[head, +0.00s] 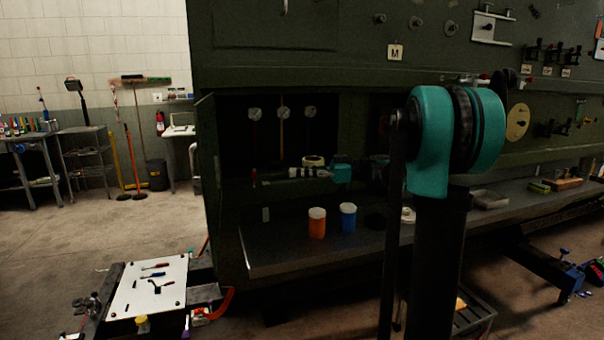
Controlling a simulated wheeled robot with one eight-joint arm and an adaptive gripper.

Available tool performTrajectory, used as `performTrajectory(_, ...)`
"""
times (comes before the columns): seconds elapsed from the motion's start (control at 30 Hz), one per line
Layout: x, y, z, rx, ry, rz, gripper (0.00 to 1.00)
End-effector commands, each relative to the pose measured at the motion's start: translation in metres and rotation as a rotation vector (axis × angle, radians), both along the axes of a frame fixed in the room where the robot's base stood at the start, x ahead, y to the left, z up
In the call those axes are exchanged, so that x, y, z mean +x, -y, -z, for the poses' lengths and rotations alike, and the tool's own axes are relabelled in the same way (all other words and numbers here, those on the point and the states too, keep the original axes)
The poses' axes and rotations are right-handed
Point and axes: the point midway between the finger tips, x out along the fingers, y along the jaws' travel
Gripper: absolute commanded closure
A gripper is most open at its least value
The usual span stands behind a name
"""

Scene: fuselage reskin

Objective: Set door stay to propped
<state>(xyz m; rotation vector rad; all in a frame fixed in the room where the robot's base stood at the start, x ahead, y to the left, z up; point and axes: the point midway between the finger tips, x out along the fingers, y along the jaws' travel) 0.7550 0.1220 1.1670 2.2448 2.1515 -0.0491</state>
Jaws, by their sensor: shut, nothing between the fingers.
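I cannot make out the door stay for certain. A dark recessed bay (235,140) opens in the green fuselage side, with its lower edge above a grey shelf. A small upright reddish piece (253,178) stands at the bay's lower left; I cannot tell what it is. My gripper (291,173) is at the bay's lower edge, pointing left, to the right of that piece and apart from it. It is small in the view and looks shut and empty.
Several round gauges (283,113) sit at the bay's back. An orange jar (317,223) and a blue jar (348,217) stand on the grey shelf (270,250) below my gripper. A white board with tools (148,287) lies at lower left. Open floor (110,225) lies to the left.

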Motion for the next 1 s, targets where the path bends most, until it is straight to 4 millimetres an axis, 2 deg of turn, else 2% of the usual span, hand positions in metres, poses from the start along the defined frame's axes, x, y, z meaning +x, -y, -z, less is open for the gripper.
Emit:
performTrajectory(0.1,0.0,-0.026,0.001,-0.001,0.0,-0.005,1.0)
performTrajectory(0.3,0.002,-0.063,0.003,-0.001,-0.001,-0.004,1.0)
performTrajectory(0.5,0.003,-0.086,0.004,-0.001,-0.001,-0.001,1.0)
performTrajectory(0.67,0.004,-0.094,0.005,-0.001,-0.001,0.0,1.0)
performTrajectory(1.0,0.004,-0.095,0.005,-0.002,-0.001,0.001,1.0)
